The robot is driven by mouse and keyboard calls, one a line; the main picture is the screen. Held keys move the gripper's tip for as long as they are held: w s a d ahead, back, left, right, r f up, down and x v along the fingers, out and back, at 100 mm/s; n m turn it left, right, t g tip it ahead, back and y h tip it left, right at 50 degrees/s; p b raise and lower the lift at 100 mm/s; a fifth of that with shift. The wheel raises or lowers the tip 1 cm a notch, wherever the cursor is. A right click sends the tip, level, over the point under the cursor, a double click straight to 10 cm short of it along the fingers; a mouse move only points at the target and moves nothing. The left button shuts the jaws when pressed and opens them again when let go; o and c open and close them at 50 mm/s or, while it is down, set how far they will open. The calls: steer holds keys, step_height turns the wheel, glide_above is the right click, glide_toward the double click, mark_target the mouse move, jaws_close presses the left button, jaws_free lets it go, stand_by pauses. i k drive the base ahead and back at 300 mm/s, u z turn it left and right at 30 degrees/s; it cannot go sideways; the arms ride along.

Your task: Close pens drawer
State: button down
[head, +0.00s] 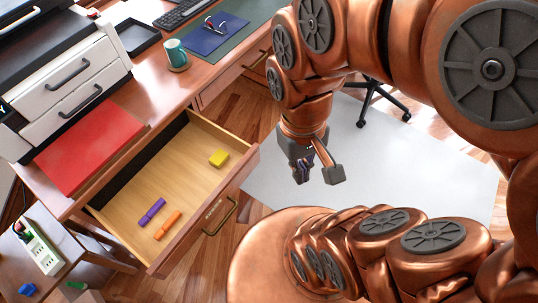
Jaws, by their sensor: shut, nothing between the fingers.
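The pens drawer (207,212) stands pulled well out from the wooden desk in the head view, its inside open to view. A purple marker (151,212), an orange marker (167,225) and a yellow block (219,158) lie in it. A brass handle (221,217) and a small label are on its front; the label is too small to read. My gripper (317,174) is shut and empty, pointing down to the right of the drawer front, apart from it.
A red folder (90,150), a printer (65,85), a teal mug (176,53) and a blue clipboard (212,33) are on the desk. A white power strip (40,250) is at lower left. A chair base (375,98) stands on the pale mat (420,165) at right.

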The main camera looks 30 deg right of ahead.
mark_target(182, 173)
steer(key=z, duration=0.45)
steer(key=k, duration=1.05)
steer(key=u, duration=1.6)
